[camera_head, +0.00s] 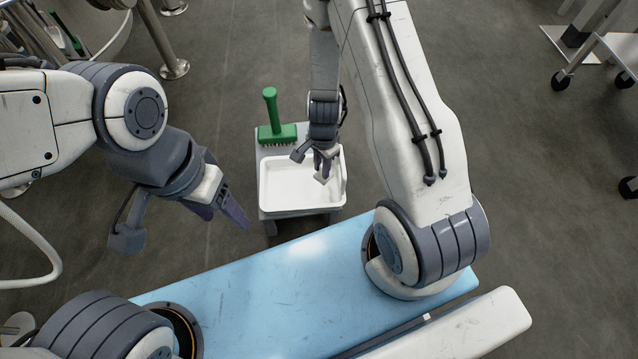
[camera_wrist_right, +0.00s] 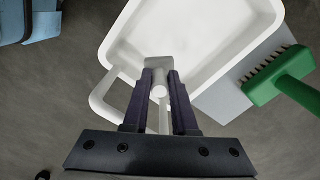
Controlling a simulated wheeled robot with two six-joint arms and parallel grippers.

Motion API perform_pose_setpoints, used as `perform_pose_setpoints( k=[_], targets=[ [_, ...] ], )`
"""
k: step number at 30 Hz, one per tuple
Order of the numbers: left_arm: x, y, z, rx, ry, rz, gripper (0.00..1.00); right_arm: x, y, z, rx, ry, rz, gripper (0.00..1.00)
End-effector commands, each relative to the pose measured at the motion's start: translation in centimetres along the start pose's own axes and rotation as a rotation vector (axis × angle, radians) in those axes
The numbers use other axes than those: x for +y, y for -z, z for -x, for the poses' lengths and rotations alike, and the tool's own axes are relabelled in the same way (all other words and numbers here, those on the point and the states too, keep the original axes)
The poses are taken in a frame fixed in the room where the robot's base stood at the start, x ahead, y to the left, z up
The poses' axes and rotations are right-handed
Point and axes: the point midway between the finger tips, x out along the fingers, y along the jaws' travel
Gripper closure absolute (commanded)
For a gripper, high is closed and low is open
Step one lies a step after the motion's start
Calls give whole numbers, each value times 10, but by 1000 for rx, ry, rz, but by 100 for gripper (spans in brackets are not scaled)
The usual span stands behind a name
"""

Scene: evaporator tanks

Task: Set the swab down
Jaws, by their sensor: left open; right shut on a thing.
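The swab (camera_wrist_right: 158,91) is a pale white piece between the fingers of my right gripper (camera_wrist_right: 156,100) in the right wrist view. My right gripper is shut on it and points down over the white tray (camera_wrist_right: 205,42). In the head view the right gripper (camera_head: 322,168) is over the upper right part of the tray (camera_head: 285,200). The swab is white on white there, and I cannot tell whether it touches the tray. My left gripper (camera_head: 225,210) is open and empty, left of the tray and above the floor.
The tray sits on a small grey cart (camera_head: 268,152). A green brush (camera_head: 275,125) stands behind the tray on the cart, and it also shows in the right wrist view (camera_wrist_right: 280,78). A blue-topped surface (camera_head: 285,280) lies in front. Metal legs (camera_head: 165,40) stand at upper left.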

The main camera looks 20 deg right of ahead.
Motion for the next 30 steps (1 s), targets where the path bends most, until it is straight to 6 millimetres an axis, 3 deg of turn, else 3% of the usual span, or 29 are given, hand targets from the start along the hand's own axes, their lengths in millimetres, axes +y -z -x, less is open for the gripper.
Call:
perform_pose_setpoints(
  k=[1, 7, 14, 22, 23, 24, 25, 30],
  targets=[
    [-1, -1, -14, 0, 0, 0, 38, 0, 0, -14, 0, 1, 0, 100],
    [-2, -1, -23, 0, 0, 0, 38, 0, 1, -23, 1, 1, 0, 100],
    [-4, -3, -52, 0, 0, 0, 38, 0, 1, -52, 1, 1, -1, 100],
    [-4, -3, -52, 0, 0, 0, 38, 0, 1, -52, 1, 1, 0, 100],
    [-4, -3, -52, 0, 0, 0, 38, 0, 1, -53, 1, 1, 0, 67],
    [-4, -3, -52, 0, 0, 0, 38, 0, 1, -53, 1, 1, 0, 52],
    [-4, -3, -52, 0, 0, 0, 38, 0, 1, -53, 1, 1, 0, 44],
    [-4, -3, -51, 0, 0, 0, 38, 0, 1, -52, 1, 1, 0, 44]
  ],
)
